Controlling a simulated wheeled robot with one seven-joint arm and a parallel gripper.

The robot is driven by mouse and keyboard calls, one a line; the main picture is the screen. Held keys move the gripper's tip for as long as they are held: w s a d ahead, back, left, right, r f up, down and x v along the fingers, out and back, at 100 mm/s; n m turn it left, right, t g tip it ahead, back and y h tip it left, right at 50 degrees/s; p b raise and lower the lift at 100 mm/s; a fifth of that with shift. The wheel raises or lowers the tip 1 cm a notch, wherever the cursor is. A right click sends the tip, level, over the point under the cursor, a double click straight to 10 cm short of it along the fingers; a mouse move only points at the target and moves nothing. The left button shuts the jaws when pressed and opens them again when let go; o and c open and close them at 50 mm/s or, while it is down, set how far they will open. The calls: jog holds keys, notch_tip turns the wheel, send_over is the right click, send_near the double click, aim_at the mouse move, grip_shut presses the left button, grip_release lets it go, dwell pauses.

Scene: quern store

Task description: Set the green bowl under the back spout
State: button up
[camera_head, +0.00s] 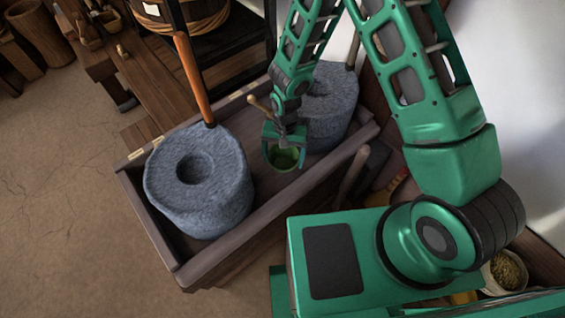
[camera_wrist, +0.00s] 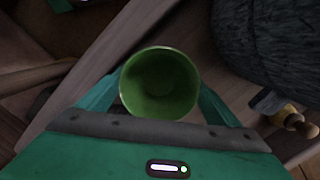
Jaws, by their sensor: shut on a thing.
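The green bowl (camera_head: 284,159) is upright and looks empty in the wrist view (camera_wrist: 160,84). My gripper (camera_head: 285,146) is shut on it, with a finger on either side of its wall. It is inside the wooden trough, between two grey stone querns. The front quern (camera_head: 192,180) is at left; the back quern (camera_head: 330,108) is partly hidden by my arm. A grey stub with a wooden peg (camera_wrist: 292,118) shows at the right of the wrist view; it may be a spout, but I cannot tell of which quern. I cannot tell whether the bowl touches the trough floor.
The trough's rim (camera_head: 235,232) stands close to the bowl. An upright wooden handle (camera_head: 193,78) rises from the front quern. A dark shelf with a wooden tub (camera_head: 182,14) is behind. A bowl of grain (camera_head: 505,270) is at lower right. The floor (camera_head: 70,200) at left is clear.

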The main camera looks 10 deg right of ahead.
aim_at(283, 164)
notch_tip(283, 164, down, 4)
jog(key=shift+f, duration=0.1)
dwell(0.4)
jog(key=o, duration=0.9)
jog(key=r, duration=0.8)
jog(key=w+r, duration=0.1)
jog(key=r, duration=0.3)
jog(key=shift+w+d, duration=0.1)
jog(key=shift+d, duration=0.1)
jog(key=shift+r, duration=0.1)
